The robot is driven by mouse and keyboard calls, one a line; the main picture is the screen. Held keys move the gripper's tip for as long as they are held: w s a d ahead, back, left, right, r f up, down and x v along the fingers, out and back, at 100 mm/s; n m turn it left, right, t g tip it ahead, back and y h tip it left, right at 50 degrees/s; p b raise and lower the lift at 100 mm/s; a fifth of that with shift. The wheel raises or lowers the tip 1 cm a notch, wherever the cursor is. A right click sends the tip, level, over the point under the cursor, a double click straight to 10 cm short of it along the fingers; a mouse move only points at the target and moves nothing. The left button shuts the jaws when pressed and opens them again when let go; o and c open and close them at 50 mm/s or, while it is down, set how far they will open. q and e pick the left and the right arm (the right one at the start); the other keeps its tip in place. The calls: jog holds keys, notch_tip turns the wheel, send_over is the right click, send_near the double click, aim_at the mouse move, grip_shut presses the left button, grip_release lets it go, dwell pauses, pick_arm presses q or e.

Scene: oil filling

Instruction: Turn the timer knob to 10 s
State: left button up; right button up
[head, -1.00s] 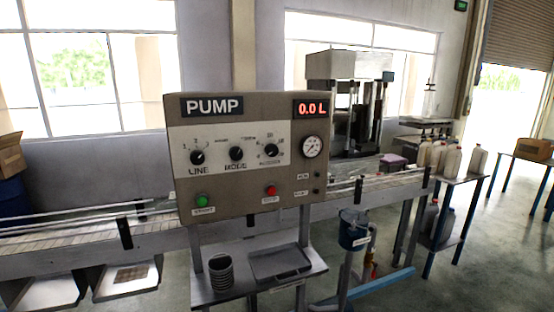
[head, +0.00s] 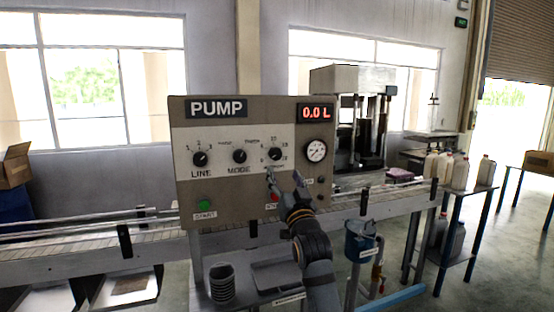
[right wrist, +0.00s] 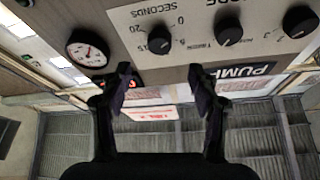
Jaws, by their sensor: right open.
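The timer knob (head: 275,154) is the black right-hand knob of three on the pump panel (head: 185,180). In the right wrist view the timer knob (right wrist: 159,39) shows upside down beside the word SECONDS; I cannot read its setting surely. My right gripper (head: 285,177) is open and empty, raised in front of the panel just below the timer knob. In the right wrist view its two fingers (right wrist: 164,88) stand apart, with the knob beyond them and not between them. My left gripper is not in view.
The mode knob (head: 239,156) and line knob (head: 200,158) sit to the left. A gauge (head: 316,150) is to the right. The display (head: 316,112) reads 0.0 L.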

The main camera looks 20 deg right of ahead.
aim_at(277, 155)
jog(key=p+x, duration=0.3)
jog(key=x, duration=0.5)
jog(key=shift+w+d+r, duration=0.1)
jog(key=shift+w+r, duration=0.2)
jog(key=shift+w, duration=0.4)
